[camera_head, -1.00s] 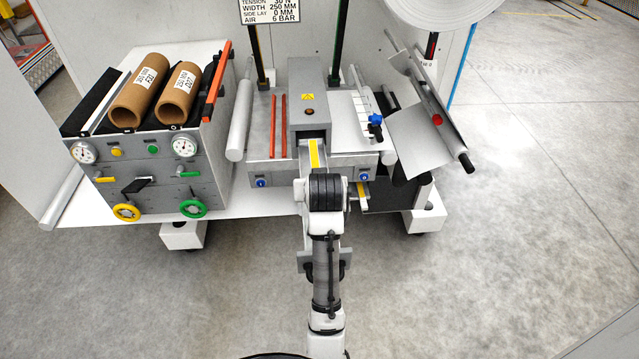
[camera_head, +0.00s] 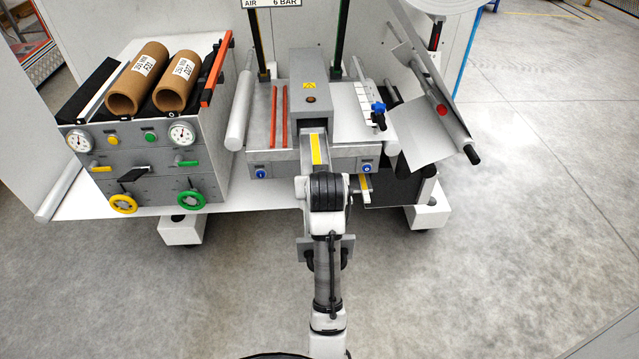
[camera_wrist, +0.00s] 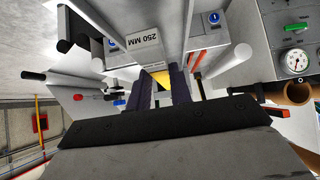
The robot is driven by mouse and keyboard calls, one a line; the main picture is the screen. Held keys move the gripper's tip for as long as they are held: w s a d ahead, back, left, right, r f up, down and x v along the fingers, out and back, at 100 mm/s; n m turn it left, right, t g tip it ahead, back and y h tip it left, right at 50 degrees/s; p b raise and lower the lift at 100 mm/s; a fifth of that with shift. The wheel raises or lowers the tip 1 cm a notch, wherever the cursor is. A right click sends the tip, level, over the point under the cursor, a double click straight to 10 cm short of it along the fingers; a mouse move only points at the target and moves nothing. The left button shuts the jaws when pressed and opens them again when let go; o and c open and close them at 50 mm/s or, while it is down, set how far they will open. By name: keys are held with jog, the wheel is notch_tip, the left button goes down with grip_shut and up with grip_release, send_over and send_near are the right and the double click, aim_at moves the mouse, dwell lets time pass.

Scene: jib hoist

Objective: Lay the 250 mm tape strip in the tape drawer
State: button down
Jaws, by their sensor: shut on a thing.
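My gripper (camera_wrist: 162,71) is shut, with its two dark fingers around a yellow piece (camera_wrist: 161,78), which I take to be the tape strip. A pale block with a "250 MM" label (camera_wrist: 143,41) shows just past the fingertips; I cannot tell whether it belongs to the held piece. In the head view a yellow stripe (camera_head: 316,150) lies on a grey part between my wrist and the central housing. My fingertips are hidden there. I cannot single out the tape drawer; another yellow-marked piece (camera_head: 364,184) juts out under the table at right.
The grey central housing (camera_head: 311,90) stands ahead, with blue knobs (camera_head: 260,173) on the table front. The control box (camera_head: 150,160) with gauges, handwheels and two cardboard cores stands left. A slanted plate and roller (camera_head: 440,115) stand right. Floor at right is clear.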

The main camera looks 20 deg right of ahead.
jog(key=f, duration=0.3)
jog(key=shift+s+f+g, duration=0.2)
jog(key=shift+s+g, duration=0.05)
jog(key=shift+g, duration=0.05)
jog(key=c, duration=1.2)
grip_release()
jog(key=shift+s, duration=0.1)
jog(key=shift+s+a+r+p, duration=0.1)
jog(key=shift+s+r+p, duration=0.2)
jog(key=shift+r+p, duration=0.3)
jog(key=shift+t, duration=0.4)
jog(key=p+v, duration=0.3)
jog(key=v, duration=0.1)
jog(key=w+r+p+v, duration=0.1)
jog(key=p+v, duration=0.2)
jog(key=v, duration=0.2)
jog(key=r+p+v, duration=0.1)
jog(key=p+v, duration=0.2)
jog(key=v, duration=0.2)
jog(key=shift+w+r, duration=0.15)
jog(key=shift+w, duration=0.05)
